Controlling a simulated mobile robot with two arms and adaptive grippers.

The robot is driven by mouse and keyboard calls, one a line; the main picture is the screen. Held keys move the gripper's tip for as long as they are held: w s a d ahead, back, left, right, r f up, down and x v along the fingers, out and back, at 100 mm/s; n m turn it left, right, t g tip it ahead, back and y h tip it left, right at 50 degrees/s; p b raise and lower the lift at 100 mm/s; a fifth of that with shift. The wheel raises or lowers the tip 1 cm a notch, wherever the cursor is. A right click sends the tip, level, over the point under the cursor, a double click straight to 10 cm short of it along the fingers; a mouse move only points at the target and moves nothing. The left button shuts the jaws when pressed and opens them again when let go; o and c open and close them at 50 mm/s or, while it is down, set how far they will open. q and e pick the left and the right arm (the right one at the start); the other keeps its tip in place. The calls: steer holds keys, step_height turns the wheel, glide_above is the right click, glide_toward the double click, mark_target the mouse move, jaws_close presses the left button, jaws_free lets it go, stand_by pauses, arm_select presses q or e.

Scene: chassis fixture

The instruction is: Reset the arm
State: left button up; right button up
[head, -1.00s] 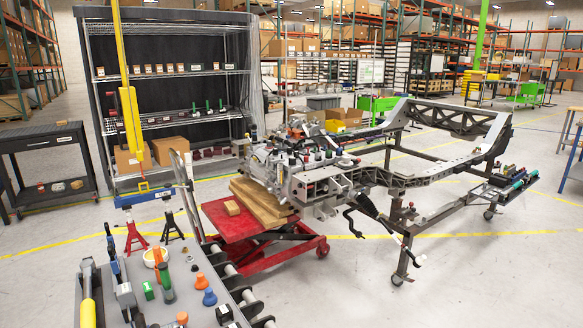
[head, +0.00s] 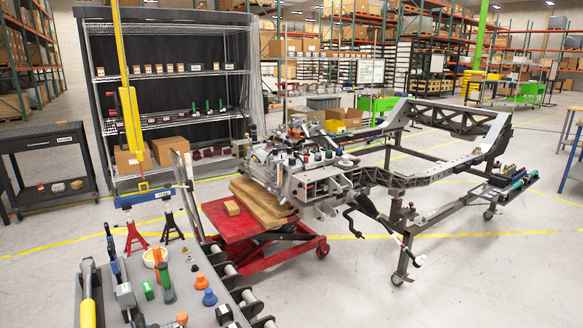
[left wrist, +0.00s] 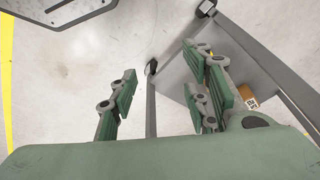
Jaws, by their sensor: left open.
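My left gripper (left wrist: 165,95) shows in the left wrist view, with its green and grey fingers spread apart and nothing between them. Below it are the pale floor and a grey surface with legs (left wrist: 185,80). Neither of my arms shows in the head view, and my right gripper is in no view. The chassis frame (head: 430,175) stands on casters right of centre in the head view. A grey mechanical assembly (head: 300,170) sits at its left end, above wooden blocks on a red lift table (head: 235,222).
A grey bench (head: 190,280) with tools and coloured knobs fills the front left. A wire shelf (head: 170,75) stands behind, and a black cart (head: 45,140) is at far left. A yellow hoist (head: 131,120) hangs at left. The floor at front right is clear.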

arm_select(q)
steer(key=s+a+f+g, duration=0.1)
steer(key=s+a+f, duration=0.2)
steer(key=s+f, duration=1.5)
step_height(320, 180, down, 4)
steer(key=shift+r, duration=0.25)
